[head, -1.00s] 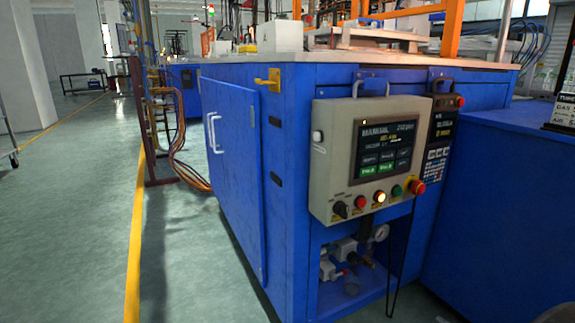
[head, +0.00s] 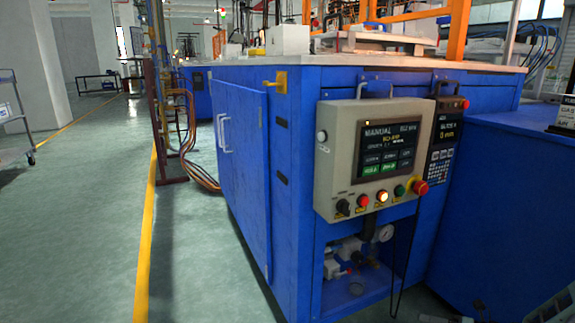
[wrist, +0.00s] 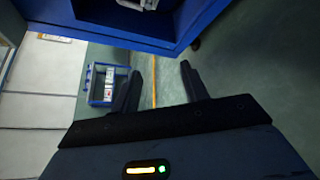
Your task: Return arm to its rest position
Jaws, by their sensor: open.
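My gripper (wrist: 160,68) shows in the wrist view with its two dark fingers spread apart. Only floor with a yellow line shows between them, and nothing is held. The gripper itself is not clearly seen in the head view. A pale piece at the lower right corner there may be part of my arm; I cannot tell. The blue machine cabinet (head: 240,165) fills the middle of the head view. Its control panel (head: 380,155) carries a lit screen, a knob and coloured buttons, including a red emergency stop (head: 420,187).
A blue cabinet edge (wrist: 120,36) crosses the top of the wrist view, beyond the fingertips. A blue cart (wrist: 107,84) stands on the floor left of them. In the head view, another cart (head: 12,112) is at far left. Open green floor (head: 80,220) lies left of the machine.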

